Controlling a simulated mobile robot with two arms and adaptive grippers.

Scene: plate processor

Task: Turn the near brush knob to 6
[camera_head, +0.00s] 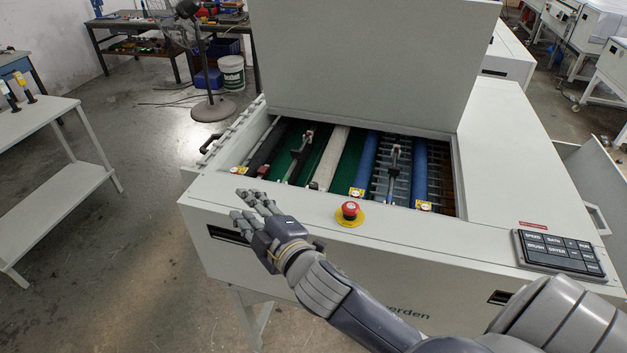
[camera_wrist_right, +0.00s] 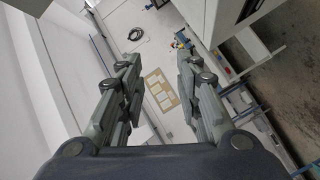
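The plate processor (camera_head: 400,258) is a large pale grey machine with its lid (camera_head: 370,60) raised. Inside its open bay, small yellow labels with red-and-white marks (camera_head: 356,192) sit along the near edge. A dark upright lever-like part (camera_head: 394,170) and a similar one (camera_head: 300,158) rise over the rollers. I cannot tell which part is the near brush knob, and no number scale is readable. My right gripper (camera_head: 243,205) is open and empty in front of the machine's near left corner, apart from the labels. Its spread fingers also show in the right wrist view (camera_wrist_right: 156,65). My left gripper is out of view.
A red emergency stop button (camera_head: 349,210) stands on the near edge, right of my gripper. A black key panel (camera_head: 558,252) with a BRUSH key is at the right. A white side table (camera_head: 30,120) stands at left. Open floor (camera_head: 150,200) lies between.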

